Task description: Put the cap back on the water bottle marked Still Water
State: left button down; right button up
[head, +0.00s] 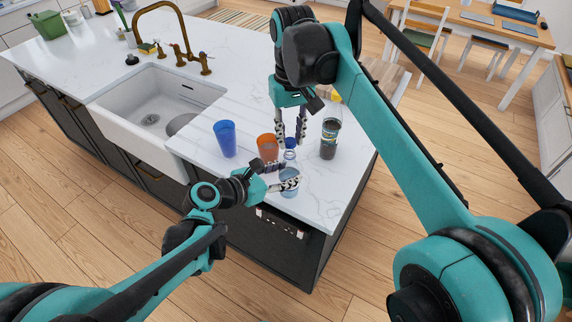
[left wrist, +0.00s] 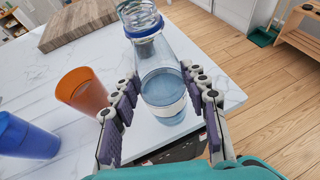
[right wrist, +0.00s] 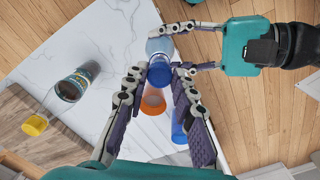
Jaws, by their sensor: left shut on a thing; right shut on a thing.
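The clear water bottle (head: 289,184) stands upright near the counter's front corner. In the left wrist view the bottle (left wrist: 165,90) is clear with a pale label band; I cannot read its wording. My left gripper (head: 280,182) is shut around the bottle's body, a finger on each side. My right gripper (head: 290,143) points down from above and is shut on the blue cap (right wrist: 159,74), over the bottle's neck. In the left wrist view blue shows around the neck at the top edge. I cannot tell whether the cap is seated on the mouth.
An orange cup (head: 267,147) and a blue cup (head: 225,138) stand left of the bottle. A dark labelled container (head: 329,140) stands to the right. The sink (head: 155,112) is farther left.

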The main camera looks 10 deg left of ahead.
aim_at(289, 167)
dwell(0.4)
jog(key=shift+f, duration=0.9)
jog(key=shift+f, duration=0.55)
